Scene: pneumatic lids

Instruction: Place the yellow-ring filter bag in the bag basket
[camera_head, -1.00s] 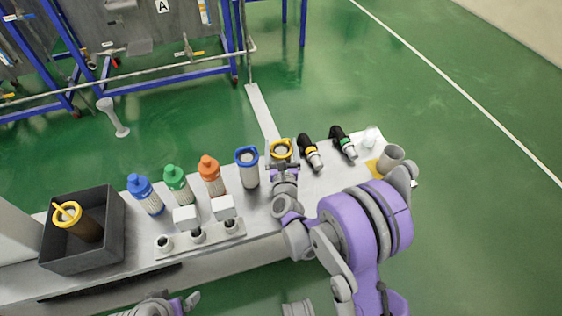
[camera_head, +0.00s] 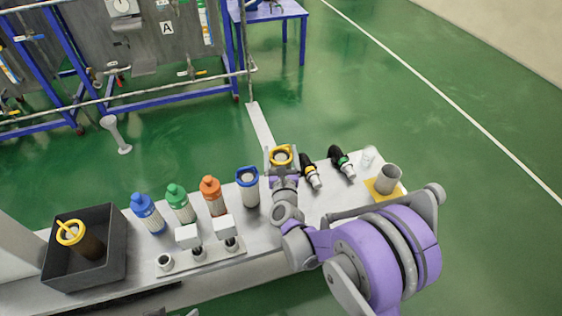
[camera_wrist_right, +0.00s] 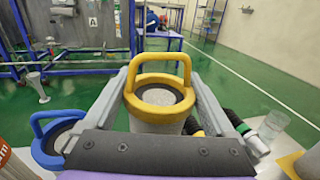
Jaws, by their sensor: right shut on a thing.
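The yellow-ring filter bag (camera_head: 281,153) has a yellow ring with a raised loop handle and a pale body. It is towards the back edge of the bench; whether its base touches the bench is hidden. My right gripper (camera_head: 283,165) is shut on it. In the right wrist view, the fingers (camera_wrist_right: 160,78) flank the bag (camera_wrist_right: 162,113) just below its ring. A dark open box (camera_head: 62,285) at the bench's left end holds a brown bag with a yellow ring (camera_head: 78,240). I cannot tell whether this box is the bag basket. My left gripper is not in view.
A blue-ring bag (camera_head: 247,188) stands close left of the held bag, with blue, green and orange bottles beyond. A fixture plate (camera_head: 207,255) lies in front of the bottles.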

